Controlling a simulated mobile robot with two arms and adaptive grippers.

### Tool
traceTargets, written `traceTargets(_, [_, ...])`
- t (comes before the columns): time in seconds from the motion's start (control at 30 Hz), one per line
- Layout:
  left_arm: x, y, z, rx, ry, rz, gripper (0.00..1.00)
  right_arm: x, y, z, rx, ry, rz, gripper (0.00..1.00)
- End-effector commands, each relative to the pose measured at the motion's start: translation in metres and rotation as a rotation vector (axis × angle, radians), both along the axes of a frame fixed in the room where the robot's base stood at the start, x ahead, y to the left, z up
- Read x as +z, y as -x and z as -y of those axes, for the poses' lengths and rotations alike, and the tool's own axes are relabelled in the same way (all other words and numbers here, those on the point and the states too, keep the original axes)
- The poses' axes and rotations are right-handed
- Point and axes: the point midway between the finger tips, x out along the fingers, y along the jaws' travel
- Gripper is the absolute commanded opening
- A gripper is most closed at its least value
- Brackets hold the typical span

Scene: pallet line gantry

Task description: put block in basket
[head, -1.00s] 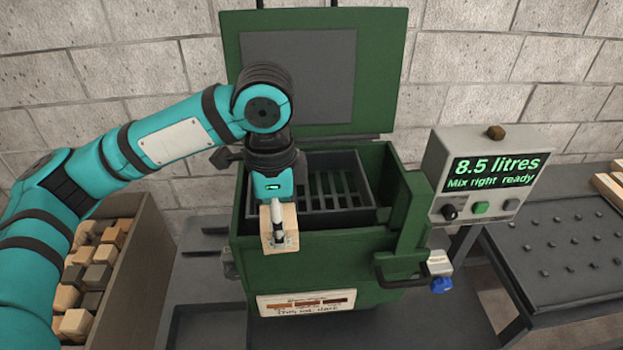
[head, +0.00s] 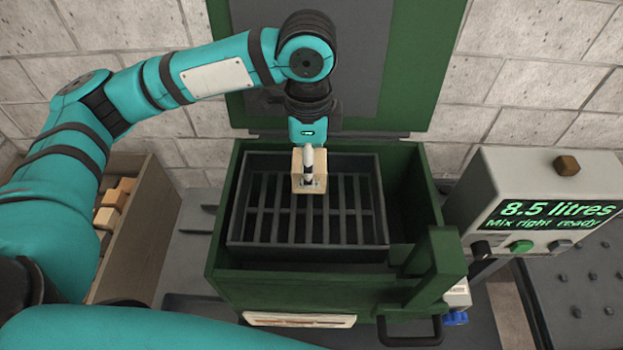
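A pale wooden block (head: 298,181) is held in my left gripper (head: 309,180), which is shut on it. The block hangs over the back half of the dark slatted basket (head: 240,228); the exact gap to the slats is hard to tell. The basket sits inside the green tank (head: 222,262), whose lid (head: 412,75) stands open behind. The visible basket floor is empty. My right gripper is not in view; a teal arm part of mine crosses the bottom left.
A wooden bin (head: 150,225) with several blocks stands at the left. A studded table (head: 590,290) is at the far right.

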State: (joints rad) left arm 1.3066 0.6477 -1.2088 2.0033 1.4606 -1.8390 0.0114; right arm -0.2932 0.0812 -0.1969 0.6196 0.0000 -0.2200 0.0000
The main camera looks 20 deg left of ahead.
Motion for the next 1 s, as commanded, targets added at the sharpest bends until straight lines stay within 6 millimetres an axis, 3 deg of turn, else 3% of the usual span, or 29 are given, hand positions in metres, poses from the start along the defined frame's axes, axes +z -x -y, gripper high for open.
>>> traceTargets(0.1, [-0.015, 0.0, 0.0, 0.001, 0.0, -0.001, 0.2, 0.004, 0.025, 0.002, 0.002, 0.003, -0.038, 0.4])
traceTargets(0.2, [-0.022, 0.0, 0.0, 0.001, 0.0, 0.0, 0.2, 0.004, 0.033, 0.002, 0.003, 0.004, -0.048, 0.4])
traceTargets(0.3, [-0.031, 0.0, -0.001, 0.0, -0.001, -0.001, 0.2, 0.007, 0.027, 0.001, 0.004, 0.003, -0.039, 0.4])
traceTargets(0.57, [-0.058, 0.0, 0.0, 0.001, 0.0, 0.002, 0.2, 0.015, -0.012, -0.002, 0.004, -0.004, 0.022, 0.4])
traceTargets(0.83, [-0.06, 0.0, 0.0, 0.0, 0.0, 0.001, 0.2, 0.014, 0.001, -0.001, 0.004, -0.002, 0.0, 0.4])
traceTargets(0.87, [-0.06, 0.0, 0.0, 0.0, 0.001, 0.001, 0.58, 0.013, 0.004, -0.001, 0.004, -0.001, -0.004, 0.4])
traceTargets(1.0, [-0.06, 0.0, 0.0, 0.0, 0.001, 0.001, 0.76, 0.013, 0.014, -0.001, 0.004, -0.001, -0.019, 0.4])
